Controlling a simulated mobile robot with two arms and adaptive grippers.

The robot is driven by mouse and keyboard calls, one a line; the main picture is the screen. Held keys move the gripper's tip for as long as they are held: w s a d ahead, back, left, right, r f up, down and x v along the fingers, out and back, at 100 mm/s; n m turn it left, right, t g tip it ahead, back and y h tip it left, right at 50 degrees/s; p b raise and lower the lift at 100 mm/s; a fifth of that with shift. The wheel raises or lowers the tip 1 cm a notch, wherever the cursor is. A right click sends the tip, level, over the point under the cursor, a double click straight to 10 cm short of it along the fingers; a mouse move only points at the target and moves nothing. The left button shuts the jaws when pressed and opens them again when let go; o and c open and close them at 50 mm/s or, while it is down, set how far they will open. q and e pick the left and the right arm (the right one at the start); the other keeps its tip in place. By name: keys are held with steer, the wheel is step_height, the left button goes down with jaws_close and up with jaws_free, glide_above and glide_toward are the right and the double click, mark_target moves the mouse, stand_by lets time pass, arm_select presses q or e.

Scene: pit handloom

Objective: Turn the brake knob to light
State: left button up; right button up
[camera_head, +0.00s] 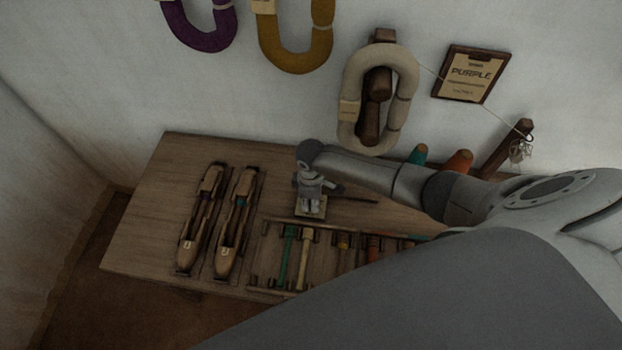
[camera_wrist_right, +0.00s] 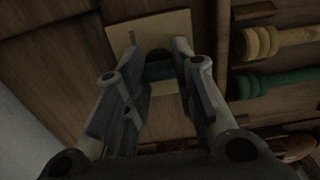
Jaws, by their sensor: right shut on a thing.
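The brake knob (camera_wrist_right: 159,70) is a small dark, teal-tinged piece on a pale plate (camera_wrist_right: 155,24), seen in the right wrist view. My right gripper (camera_wrist_right: 156,58) points down with one finger on each side of the knob, shut on it. In the head view my right gripper (camera_head: 312,200) covers the knob, and only edges of the pale plate (camera_head: 302,213) show on the table. The knob's pointer and any setting marks are too dark or hidden to read. My left gripper is not in view.
Two wooden shuttles (camera_head: 190,245) (camera_head: 229,244) lie left of the plate on the wooden table (camera_head: 145,215). A rack with coloured bobbins (camera_head: 289,256) is in front. Yarn hanks (camera_head: 350,72) and a "PURPLE" clipboard (camera_head: 470,75) hang on the wall. My right arm hides the table's right side.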

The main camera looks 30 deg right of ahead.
stand_by(0.4)
steer(key=o, duration=1)
step_height(320, 180, up, 12)
steer(key=shift+r, duration=0.1)
stand_by(0.4)
